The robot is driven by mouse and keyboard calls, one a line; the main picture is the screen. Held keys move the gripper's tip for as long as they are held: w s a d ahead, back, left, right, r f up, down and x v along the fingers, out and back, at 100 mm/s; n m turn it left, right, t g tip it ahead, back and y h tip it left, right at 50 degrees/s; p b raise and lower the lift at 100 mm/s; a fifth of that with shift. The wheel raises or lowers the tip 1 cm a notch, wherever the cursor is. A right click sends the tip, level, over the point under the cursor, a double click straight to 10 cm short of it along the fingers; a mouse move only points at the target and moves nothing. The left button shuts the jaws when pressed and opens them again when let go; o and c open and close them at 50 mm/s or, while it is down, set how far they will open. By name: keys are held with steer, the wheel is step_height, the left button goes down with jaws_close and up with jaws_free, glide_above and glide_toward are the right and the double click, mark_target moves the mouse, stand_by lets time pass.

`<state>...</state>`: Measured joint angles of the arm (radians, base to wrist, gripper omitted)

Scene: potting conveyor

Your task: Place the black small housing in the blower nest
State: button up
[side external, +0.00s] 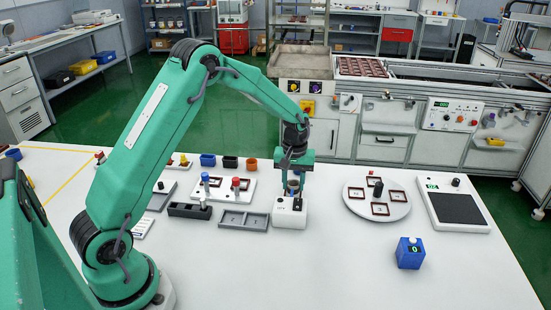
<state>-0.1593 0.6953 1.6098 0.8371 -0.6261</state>
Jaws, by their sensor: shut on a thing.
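My gripper (293,181) points down over a small white unit (289,216) near the middle of the table. It is shut on a small dark thing that looks like the black small housing, mostly hidden between the fingers. The held thing is at or just above the top of the white unit; I cannot tell whether they touch. The white unit has a dark knob and a small label on its front, and looks like the blower with its nest. The nest opening is hidden by the gripper.
A grey two-part tray (244,220) and a white fixture with blue- and red-topped posts (222,189) stand left. A round white plate (364,218) with framed squares, a scale-like unit (454,207) and a blue counter box (409,253) stand right. The front table is clear.

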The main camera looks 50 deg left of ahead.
steer(key=shift+f, duration=0.6)
stand_by(0.3)
steer(key=o, duration=1.1)
steer(key=shift+r, duration=0.1)
step_height(320, 180, up, 8)
